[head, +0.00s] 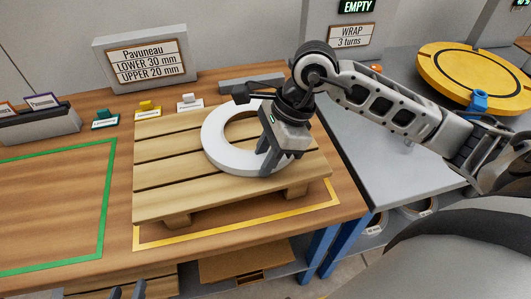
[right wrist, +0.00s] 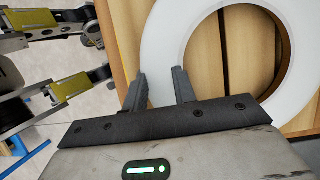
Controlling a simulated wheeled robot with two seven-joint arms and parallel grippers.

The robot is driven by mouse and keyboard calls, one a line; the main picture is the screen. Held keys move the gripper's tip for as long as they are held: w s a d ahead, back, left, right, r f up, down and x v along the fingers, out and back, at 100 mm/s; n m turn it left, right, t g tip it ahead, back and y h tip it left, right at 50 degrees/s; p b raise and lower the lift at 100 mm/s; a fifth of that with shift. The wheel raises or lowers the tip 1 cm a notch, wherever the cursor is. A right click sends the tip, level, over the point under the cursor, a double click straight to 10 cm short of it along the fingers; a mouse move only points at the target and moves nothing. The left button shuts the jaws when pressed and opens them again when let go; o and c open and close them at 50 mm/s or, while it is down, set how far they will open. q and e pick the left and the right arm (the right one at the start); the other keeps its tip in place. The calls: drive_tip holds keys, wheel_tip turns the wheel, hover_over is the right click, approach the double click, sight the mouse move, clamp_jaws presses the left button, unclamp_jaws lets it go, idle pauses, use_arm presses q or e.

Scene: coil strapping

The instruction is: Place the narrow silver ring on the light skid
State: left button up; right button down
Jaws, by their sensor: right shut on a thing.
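The silver ring (head: 216,151), pale and flat with a wide hole, lies on the slatted light skid (head: 170,196) toward its right half. In the right wrist view the ring (right wrist: 167,38) fills the upper right, with skid boards (right wrist: 236,45) showing through its hole. My right gripper (head: 272,168) is shut on the ring's band at its front right, one finger on each side. The gripper hides part of the ring. In the right wrist view its fingers (right wrist: 160,88) straddle the band. My left gripper (head: 128,292) shows only its fingertips at the bottom edge, apart and empty.
A yellow outline (head: 240,228) surrounds the skid, and a green outline (head: 108,200) marks free table to the left. Small labelled blocks and a sign (head: 146,62) stand behind. A grey table (head: 385,150) with a yellow turntable (head: 475,70) lies right.

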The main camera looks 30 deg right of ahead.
use_arm(q)
drive_tip(key=shift+f, duration=0.1)
use_arm(e)
drive_tip(key=shift+f+b, duration=0.15)
drive_tip(key=shift+b, duration=0.15)
drive_tip(key=c, duration=1.1)
unclamp_jaws()
drive_tip(key=shift+c, duration=0.2)
use_arm(q)
drive_tip(key=shift+r, duration=0.2)
use_arm(e)
drive_tip(key=shift+d+r+p, duration=0.15)
drive_tip(key=shift+r+p, duration=0.2)
drive_tip(key=shift+r, duration=0.05)
drive_tip(key=v, duration=1.1)
drive_tip(key=shift+r, duration=0.25)
use_arm(q)
drive_tip(key=shift+r, duration=0.1)
use_arm(e)
drive_tip(key=shift+s+d, duration=0.15)
